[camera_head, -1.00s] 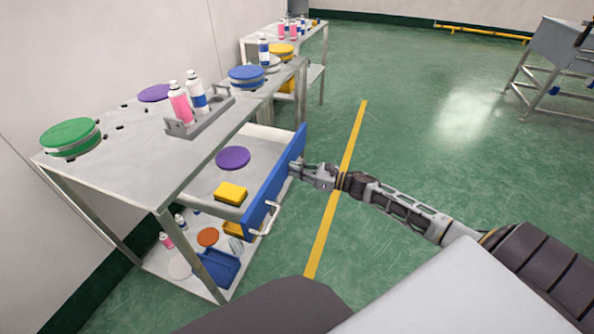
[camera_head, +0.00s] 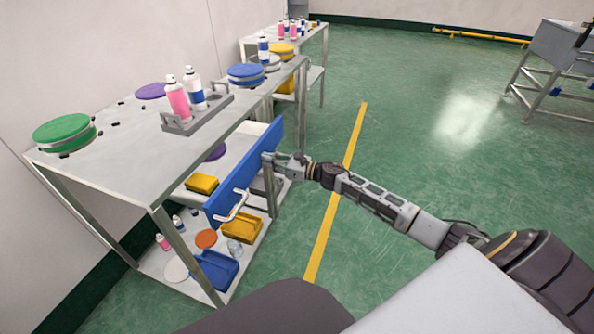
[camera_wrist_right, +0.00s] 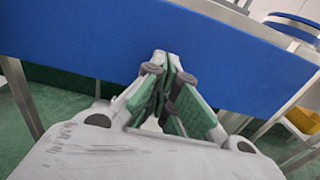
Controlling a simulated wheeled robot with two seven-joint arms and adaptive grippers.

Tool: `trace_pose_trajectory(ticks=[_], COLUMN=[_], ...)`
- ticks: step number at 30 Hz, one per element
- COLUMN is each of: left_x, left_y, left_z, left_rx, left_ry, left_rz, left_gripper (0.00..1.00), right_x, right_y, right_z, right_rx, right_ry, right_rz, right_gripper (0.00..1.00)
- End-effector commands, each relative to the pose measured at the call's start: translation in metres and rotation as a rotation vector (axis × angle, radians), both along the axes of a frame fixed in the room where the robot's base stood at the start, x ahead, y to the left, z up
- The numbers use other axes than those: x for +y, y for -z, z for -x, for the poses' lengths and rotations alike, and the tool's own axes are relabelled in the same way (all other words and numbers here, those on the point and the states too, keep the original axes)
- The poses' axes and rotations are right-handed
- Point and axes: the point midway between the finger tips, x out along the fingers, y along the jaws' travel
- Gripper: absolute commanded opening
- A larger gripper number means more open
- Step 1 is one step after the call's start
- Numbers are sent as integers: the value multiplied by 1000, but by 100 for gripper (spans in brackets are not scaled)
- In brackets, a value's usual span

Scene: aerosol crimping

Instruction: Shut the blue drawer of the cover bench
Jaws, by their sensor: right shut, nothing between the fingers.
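The blue drawer (camera_head: 247,174) of the cover bench (camera_head: 105,147) stands partly open, with a gap between its front and the bench. A yellow sponge-like block (camera_head: 202,183) and part of a purple disc (camera_head: 216,152) show inside it. Its pale handle (camera_head: 233,206) is at the near end of the front. My right gripper (camera_head: 268,158) is shut and empty, its fingertips at the blue front toward the far end. In the right wrist view the closed fingertips (camera_wrist_right: 168,57) are against or very close to the blue face (camera_wrist_right: 90,45). My left gripper is not in view.
On the bench top are a green round lid (camera_head: 63,130), a purple disc (camera_head: 152,91) and a grey rack (camera_head: 195,115) with a pink and a white can. The lower shelf holds a blue tray (camera_head: 217,268) and a yellow tray (camera_head: 240,227). Green floor right of the bench is clear.

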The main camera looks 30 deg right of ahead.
Motion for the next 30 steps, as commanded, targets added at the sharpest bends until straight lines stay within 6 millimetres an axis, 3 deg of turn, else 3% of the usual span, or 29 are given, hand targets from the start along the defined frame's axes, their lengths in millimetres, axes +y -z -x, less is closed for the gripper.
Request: trace_pose_trajectory(ticks=[18,30], left_x=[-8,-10], left_y=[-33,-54], left_z=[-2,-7], left_rx=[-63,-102], left_ry=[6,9], left_rz=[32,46], left_gripper=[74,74], right_x=[57,75], right_y=[1,0], right_z=[-66,-89], right_rx=[-2,-1], right_ry=[-1,1], right_rz=[-1,1], right_gripper=[0,0])
